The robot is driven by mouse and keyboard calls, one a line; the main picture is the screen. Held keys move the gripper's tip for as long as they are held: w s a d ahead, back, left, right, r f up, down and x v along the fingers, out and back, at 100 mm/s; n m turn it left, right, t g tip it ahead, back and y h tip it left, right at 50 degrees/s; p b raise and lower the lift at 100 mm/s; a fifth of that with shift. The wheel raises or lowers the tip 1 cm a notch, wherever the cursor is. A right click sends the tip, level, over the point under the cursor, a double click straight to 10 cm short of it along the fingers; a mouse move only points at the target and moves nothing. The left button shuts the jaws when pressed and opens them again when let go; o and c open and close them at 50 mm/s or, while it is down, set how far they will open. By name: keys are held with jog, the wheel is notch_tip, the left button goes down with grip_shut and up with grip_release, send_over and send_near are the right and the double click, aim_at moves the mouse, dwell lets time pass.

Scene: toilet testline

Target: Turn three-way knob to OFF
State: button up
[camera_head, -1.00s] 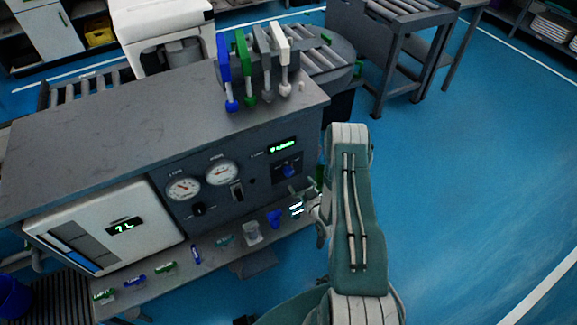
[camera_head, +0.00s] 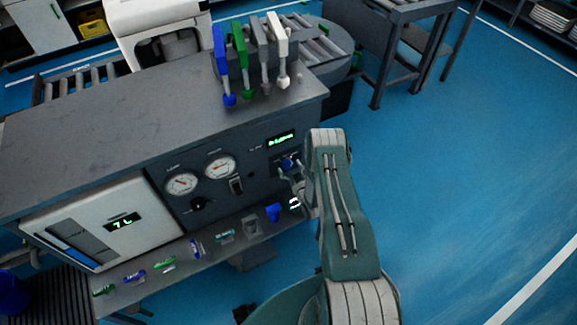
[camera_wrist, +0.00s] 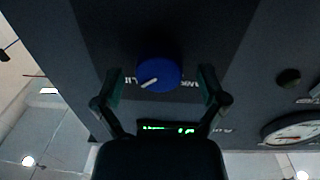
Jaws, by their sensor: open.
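The blue three-way knob (camera_head: 288,163) is on the right end of the dark panel front, below a small green-lit display (camera_head: 281,140). In the wrist view the knob (camera_wrist: 158,74) is round and blue, with a white pointer line slanting to the lower left. White lettering beside it is partly covered and I cannot read it fully. My gripper (camera_head: 292,184) is at the panel, close to the knob. In the wrist view my gripper (camera_wrist: 160,88) is open, with one finger on each side of the knob and gaps between. The green display (camera_wrist: 167,128) shows below the knob there.
Two gauges (camera_head: 181,184) and a black knob (camera_head: 198,204) are left on the panel. A shelf (camera_head: 180,262) with small coloured items runs below. Several coloured levers (camera_head: 240,65) stand on top. Blue floor is open on the right.

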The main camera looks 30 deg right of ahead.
jog(key=shift+w, duration=0.3)
jog(key=c, duration=1.2)
jog(key=shift+o, duration=0.2)
jog(key=n, duration=0.5)
jog(key=shift+a+n, duration=0.15)
jog(key=shift+n, duration=0.15)
jog(key=shift+f+n, duration=0.1)
jog(key=shift+n, duration=2.1)
jog(key=shift+a+y, duration=0.1)
jog(key=shift+y, duration=0.3)
